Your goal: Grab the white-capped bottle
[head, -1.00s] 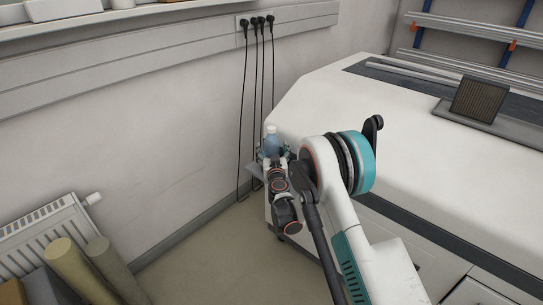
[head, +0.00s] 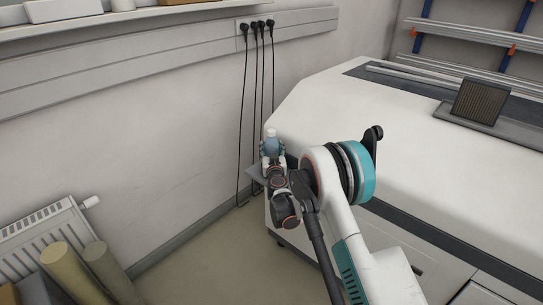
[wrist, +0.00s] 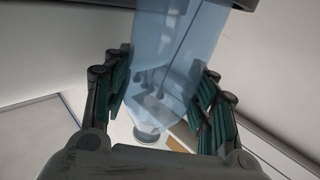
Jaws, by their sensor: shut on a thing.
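The bottle (head: 271,146) is translucent blue with a white cap (head: 270,132), upright at the near left corner of the white machine in the head view. My gripper (head: 272,153) is around its body, with the cap above the fingers. In the wrist view the blue bottle (wrist: 165,45) fills the space between the two dark green finger pads of my gripper (wrist: 165,85), which is shut on it. The narrow end with a pale round cap (wrist: 147,133) points down in that picture. The bottle's base is hidden in the head view.
A small grey ledge (head: 257,175) shows beside my gripper. The long white machine (head: 440,165) lies to the right. Black cables (head: 245,110) hang on the wall behind. A radiator (head: 45,235) and rolls (head: 75,270) stand at the lower left. The floor between is clear.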

